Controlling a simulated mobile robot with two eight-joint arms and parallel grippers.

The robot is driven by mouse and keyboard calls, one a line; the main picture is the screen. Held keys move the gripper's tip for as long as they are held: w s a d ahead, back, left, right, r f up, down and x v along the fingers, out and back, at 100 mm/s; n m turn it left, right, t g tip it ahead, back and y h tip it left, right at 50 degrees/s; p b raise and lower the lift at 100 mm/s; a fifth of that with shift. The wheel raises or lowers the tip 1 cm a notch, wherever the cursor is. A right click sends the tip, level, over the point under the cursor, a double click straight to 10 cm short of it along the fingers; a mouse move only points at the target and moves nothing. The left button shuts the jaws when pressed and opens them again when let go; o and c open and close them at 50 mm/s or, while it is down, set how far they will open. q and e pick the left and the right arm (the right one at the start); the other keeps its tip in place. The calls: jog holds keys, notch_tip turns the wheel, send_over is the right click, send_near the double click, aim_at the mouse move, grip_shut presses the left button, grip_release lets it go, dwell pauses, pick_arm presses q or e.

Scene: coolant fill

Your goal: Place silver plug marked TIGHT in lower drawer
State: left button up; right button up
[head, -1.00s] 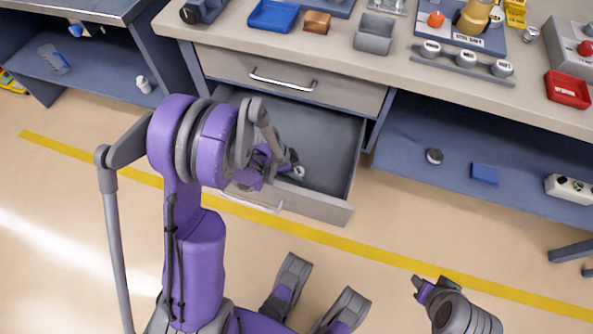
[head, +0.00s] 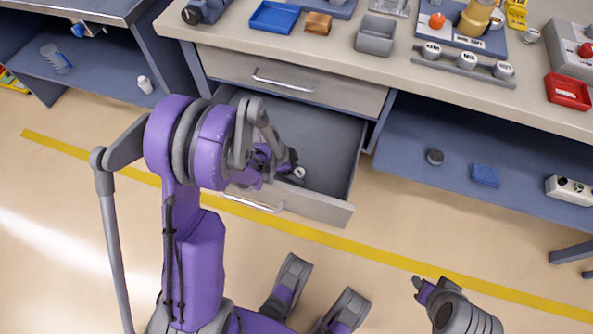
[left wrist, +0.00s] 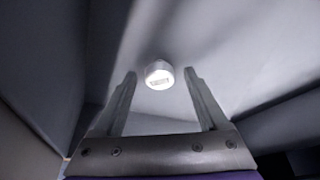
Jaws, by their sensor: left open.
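The silver plug (head: 299,173) is a small round piece with a pale top, inside the open lower drawer (head: 330,140). In the left wrist view the plug (left wrist: 158,76) shows a label too blurred to read, just beyond and between my fingertips, with a gap on both sides. My left gripper (head: 291,168) reaches down into the drawer near its front. It is open, and its fingers (left wrist: 159,74) also show in the left wrist view. My right gripper (head: 418,285) hangs low over the floor, away from the bench; its finger gap is unclear.
The upper drawer (head: 290,80) is shut above the open one. The bench top holds a rack of several silver caps (head: 465,61), a grey bin (head: 376,36), a blue tray (head: 273,17) and a red tray (head: 568,91). The drawer's back is empty.

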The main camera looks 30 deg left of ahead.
pick_arm(q)
jog(key=p+v, duration=0.3)
jog(key=v, duration=0.7)
jog(key=s+d+r+n+t+y, duration=0.1)
jog(key=s+d+r+n+y, duration=0.2)
jog(key=s+d+r+n, duration=0.5)
jog(key=s+d+r, duration=0.2)
jog(key=s+r, duration=0.1)
jog(key=s, duration=0.2)
jog(key=shift+s+r+n, duration=0.25)
jog(key=shift+s+n, duration=0.15)
jog(key=shift+d, duration=0.1)
